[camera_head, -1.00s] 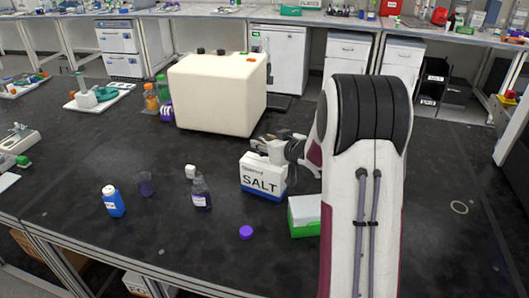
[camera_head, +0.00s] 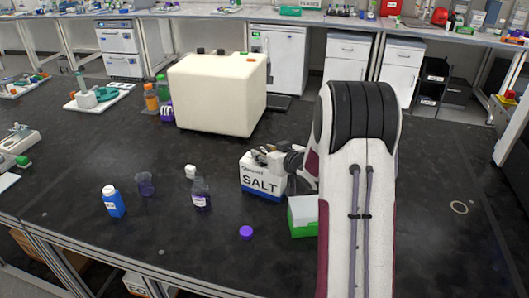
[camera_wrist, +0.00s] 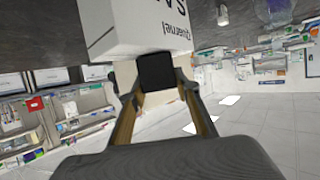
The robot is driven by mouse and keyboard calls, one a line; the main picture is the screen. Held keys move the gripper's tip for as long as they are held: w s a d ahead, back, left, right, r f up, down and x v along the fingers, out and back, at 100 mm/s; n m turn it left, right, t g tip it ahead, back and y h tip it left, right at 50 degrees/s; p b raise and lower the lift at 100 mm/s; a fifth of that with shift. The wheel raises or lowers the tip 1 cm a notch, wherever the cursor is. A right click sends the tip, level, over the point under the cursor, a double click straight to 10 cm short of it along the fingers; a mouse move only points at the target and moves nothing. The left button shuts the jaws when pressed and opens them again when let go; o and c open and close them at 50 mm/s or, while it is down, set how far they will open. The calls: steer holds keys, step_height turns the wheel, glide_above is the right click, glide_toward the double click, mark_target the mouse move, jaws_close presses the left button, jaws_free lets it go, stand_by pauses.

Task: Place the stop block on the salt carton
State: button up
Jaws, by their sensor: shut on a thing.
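The salt carton (camera_head: 262,181), white with a blue base and dark lettering, stands upright on the dark bench. In the wrist view its white side (camera_wrist: 112,30) appears upside down. My gripper (camera_head: 264,157) is at the carton's top in the head view. In the wrist view my gripper (camera_wrist: 156,82) is shut on a small black block (camera_wrist: 158,72), which I take to be the stop block. The block overlaps the carton's edge in that view; I cannot tell whether they touch. The block is too small to make out in the head view.
A green and white box (camera_head: 303,217) stands just right of the carton, by my arm. A purple cap (camera_head: 246,232), a dark bottle (camera_head: 201,195) and a blue bottle (camera_head: 113,202) are to the left. A large cream container (camera_head: 218,95) stands behind.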

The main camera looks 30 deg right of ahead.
steer(key=shift+f, duration=0.1)
steer(key=o, duration=1.3)
steer(key=v, duration=1.2)
steer(key=shift+r, duration=0.25)
